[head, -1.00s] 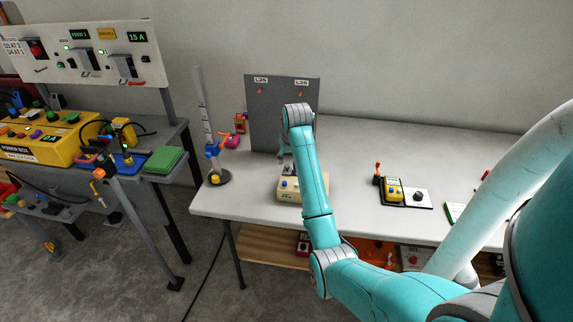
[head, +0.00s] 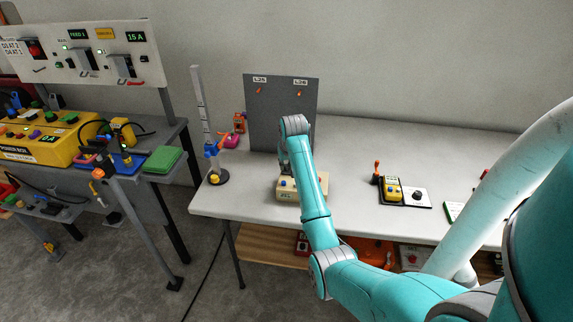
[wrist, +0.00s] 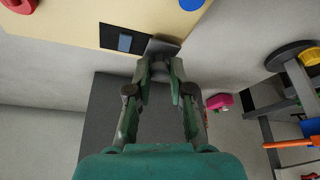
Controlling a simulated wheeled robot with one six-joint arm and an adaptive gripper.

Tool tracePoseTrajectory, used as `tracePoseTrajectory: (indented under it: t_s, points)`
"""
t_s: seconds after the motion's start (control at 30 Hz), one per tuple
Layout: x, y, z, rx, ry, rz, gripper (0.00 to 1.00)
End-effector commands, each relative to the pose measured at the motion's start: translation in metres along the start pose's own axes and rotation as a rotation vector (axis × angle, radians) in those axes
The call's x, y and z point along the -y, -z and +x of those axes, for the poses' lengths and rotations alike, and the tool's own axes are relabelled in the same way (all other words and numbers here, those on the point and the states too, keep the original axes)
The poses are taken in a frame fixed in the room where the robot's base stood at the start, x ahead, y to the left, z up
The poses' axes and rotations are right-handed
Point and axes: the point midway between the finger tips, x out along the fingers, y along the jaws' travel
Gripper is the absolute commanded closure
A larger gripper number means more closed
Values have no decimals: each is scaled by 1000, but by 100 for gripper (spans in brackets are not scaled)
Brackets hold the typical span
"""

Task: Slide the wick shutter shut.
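The beige box (head: 290,194) stands on the white table, partly behind my arm in the head view. Its face shows close up at the top of the wrist view (wrist: 150,20), with a dark slot and a blue-grey window (wrist: 124,42) in it. The wick shutter looks to be the small grey plate (wrist: 165,46) at the slot's right end, beside the window and not over it. My gripper (wrist: 160,70) has its fingertips close around a small grey knob at that plate. In the head view my gripper (head: 284,168) is at the back of the box, its fingertips mostly hidden.
A grey upright panel (head: 265,115) stands behind the box. A stand with a tall post (head: 203,110) is to the left, and a yellow device (head: 392,190) is to the right. The table between box and yellow device is clear.

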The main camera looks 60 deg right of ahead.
Motion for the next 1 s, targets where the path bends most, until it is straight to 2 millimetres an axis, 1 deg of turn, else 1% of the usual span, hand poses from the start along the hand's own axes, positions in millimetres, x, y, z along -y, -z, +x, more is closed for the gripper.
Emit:
tracePoseTrajectory:
  t_s: [0.17, 0.23, 0.4, 0.5, 0.73, 0.77, 0.8, 0.87, 1.0]
  points:
    - [-1, 0, 0, 0, 0, 0, 100]
    - [-6, -2, 0, 0, -1, 2, 100]
    - [-31, -11, -4, 0, -1, 4, 100]
    - [-40, -15, -6, 1, -1, 1, 100]
    - [-40, -15, -6, 1, -1, 0, 100]
    - [-40, -15, -6, 1, -1, 0, 78]
    - [-40, -15, -6, 1, -1, 0, 68]
    - [-39, -15, -6, 1, -1, 0, 54]
    - [-39, -15, -6, 1, 0, 0, 54]
